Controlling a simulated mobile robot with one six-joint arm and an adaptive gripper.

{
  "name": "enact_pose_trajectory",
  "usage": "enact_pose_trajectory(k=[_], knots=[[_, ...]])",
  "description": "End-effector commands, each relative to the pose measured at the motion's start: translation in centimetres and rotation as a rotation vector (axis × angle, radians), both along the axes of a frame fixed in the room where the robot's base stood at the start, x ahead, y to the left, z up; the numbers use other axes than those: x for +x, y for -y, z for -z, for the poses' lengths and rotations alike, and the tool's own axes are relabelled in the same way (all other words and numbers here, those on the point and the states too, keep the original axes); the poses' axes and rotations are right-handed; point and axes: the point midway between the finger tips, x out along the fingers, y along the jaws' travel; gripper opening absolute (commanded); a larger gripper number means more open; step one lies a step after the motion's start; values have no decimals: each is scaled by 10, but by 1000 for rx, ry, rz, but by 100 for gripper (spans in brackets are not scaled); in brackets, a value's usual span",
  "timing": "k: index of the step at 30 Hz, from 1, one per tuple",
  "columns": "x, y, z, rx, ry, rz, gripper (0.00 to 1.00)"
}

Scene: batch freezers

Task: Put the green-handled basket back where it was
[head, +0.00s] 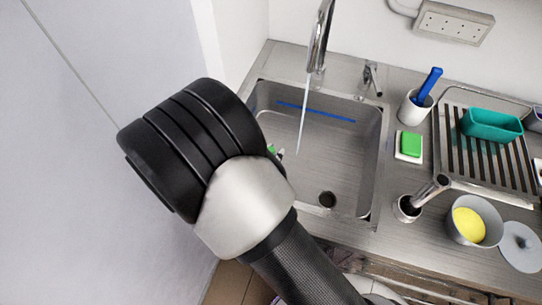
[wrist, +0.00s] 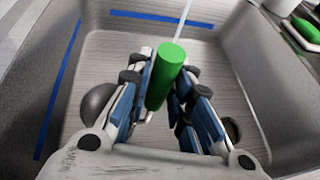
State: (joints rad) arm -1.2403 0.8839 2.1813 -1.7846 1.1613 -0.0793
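In the wrist view, the green handle of the green-handled basket (wrist: 164,75) stands tilted between the two blue-padded fingers of my gripper (wrist: 168,72). The fingers close in on it from both sides near their tips, and its top sticks out past them. A dark grey rounded shape (wrist: 98,104) shows left of the left finger; I cannot tell whether it is the basket's bowl. In the head view, my arm hides most of the gripper, and only a bit of green shows beside it. The gripper is down inside the steel sink (head: 375,150).
Water runs from the tap (head: 320,38) into the sink. The drain hole (head: 327,199) is near the front. Right of the sink are a white cup (head: 408,112) with a blue-handled tool, a green sponge (head: 411,144), a drainer with a teal tub (head: 490,125) and a grey bowl (head: 490,212).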

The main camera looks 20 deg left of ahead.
Motion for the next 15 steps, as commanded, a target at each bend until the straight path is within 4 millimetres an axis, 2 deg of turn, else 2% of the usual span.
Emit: enact_pose_trajectory(k=[6,15], knots=[[0,0,-1,0,0,0,37],[0,0,-1,0,0,0,37]])
